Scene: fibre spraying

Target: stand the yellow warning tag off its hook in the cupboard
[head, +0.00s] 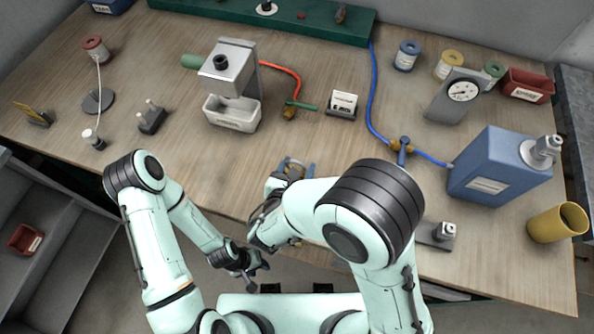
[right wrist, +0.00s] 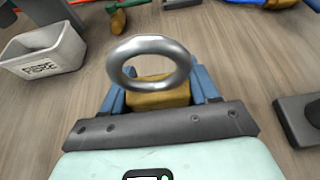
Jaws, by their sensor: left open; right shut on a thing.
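My right gripper (right wrist: 152,95) is shut on a yellow-brown piece (right wrist: 158,92) with a metal ring (right wrist: 148,62) at its top. I cannot tell whether this piece is the warning tag. In the head view my right gripper (head: 294,168) is over the table's front part, partly hidden by my arm. My left gripper (head: 254,270) is open and empty, low in front of the table. A thin yellow piece (head: 30,111) leans in a dark holder at the table's far left. The grey open-shelved cupboard (head: 62,208) is at lower left. I make out no hook in it.
A red bin (head: 25,239) sits in the cupboard. The table (head: 190,175) carries a grey press (head: 228,70) with a white tub (head: 231,113), a blue tank (head: 497,168), a blue hose (head: 370,95) and a yellow cup (head: 555,224). The left front of the tabletop is clear.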

